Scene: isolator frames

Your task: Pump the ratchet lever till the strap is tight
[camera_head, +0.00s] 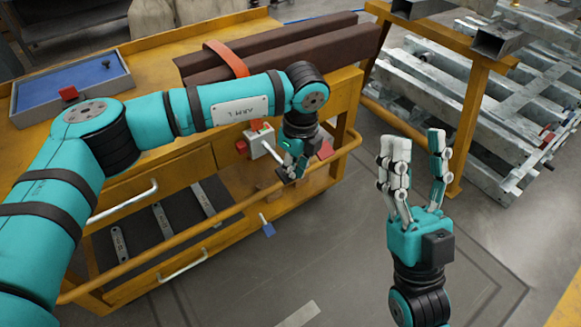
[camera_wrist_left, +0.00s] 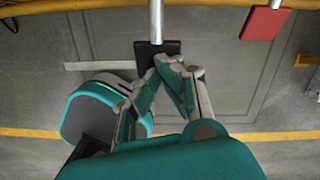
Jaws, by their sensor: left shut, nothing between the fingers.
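An orange strap (camera_head: 226,58) runs over two brown beams (camera_head: 272,45) on a yellow cart. Below them, on the cart's front, is a pale grey box-like fitting (camera_head: 259,142) with red parts, seemingly the ratchet; my left arm partly hides it. My left gripper (camera_head: 292,172) is shut and empty in front of the cart, just right of this fitting. In the left wrist view, a metal bar with a black grip (camera_wrist_left: 157,47), seemingly the lever, lies beside my shut fingertips (camera_wrist_left: 172,66); contact is unclear. My right gripper (camera_head: 415,145) is open and empty, right of the cart.
A yellow rail (camera_head: 205,225) runs along the cart front, with a blue tag (camera_head: 267,226) hanging below. A red plate (camera_wrist_left: 265,22) shows in the left wrist view. A blue tray (camera_head: 75,85) sits on the cart. Galvanised frames (camera_head: 440,110) stand at right. The floor in front is clear.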

